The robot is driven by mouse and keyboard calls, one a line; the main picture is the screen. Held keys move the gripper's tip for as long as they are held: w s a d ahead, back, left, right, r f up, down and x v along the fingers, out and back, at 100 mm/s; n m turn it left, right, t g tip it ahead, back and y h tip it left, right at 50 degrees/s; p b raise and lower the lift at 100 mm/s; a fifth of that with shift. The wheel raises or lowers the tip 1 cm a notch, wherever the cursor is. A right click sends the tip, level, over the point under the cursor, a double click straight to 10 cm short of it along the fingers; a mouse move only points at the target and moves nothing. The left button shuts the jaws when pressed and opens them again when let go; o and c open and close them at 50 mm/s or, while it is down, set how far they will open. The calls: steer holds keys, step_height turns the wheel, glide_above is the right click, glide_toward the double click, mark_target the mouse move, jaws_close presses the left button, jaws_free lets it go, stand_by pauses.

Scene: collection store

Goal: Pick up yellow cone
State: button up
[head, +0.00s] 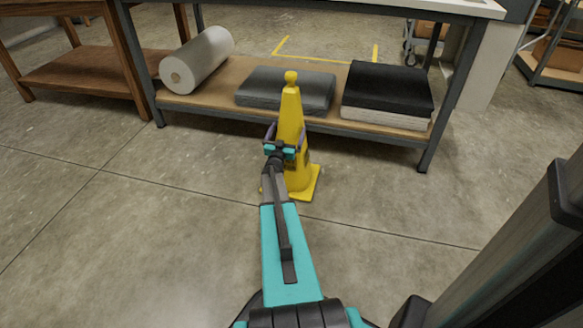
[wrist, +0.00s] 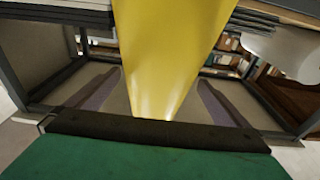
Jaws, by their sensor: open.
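The yellow cone (head: 291,105) stands upright on the concrete floor in front of a workbench, with a square base and a round knob on top. My gripper (head: 286,130) is at the cone's upper body in the head view, and my arm hides part of the cone's lower left side. In the wrist view the yellow cone (wrist: 168,50) fills the middle, between the two purple fingers of my gripper (wrist: 165,95). The fingers are spread wide, with a gap on each side of the cone. I cannot tell whether any part of the gripper touches it.
The workbench's lower shelf (head: 225,109) is close behind the cone and bears a white roll (head: 203,58), a grey stack (head: 262,88) and a black-topped stack (head: 388,90). A wooden table (head: 75,68) stands at left. The floor (head: 150,220) left of my arm is clear.

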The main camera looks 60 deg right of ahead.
steer(key=shift+b+x, duration=1.15)
steer(key=shift+x, duration=1.1)
steer(key=shift+d, duration=0.4)
steer(key=c, duration=1.9)
steer(key=shift+c, duration=0.4)
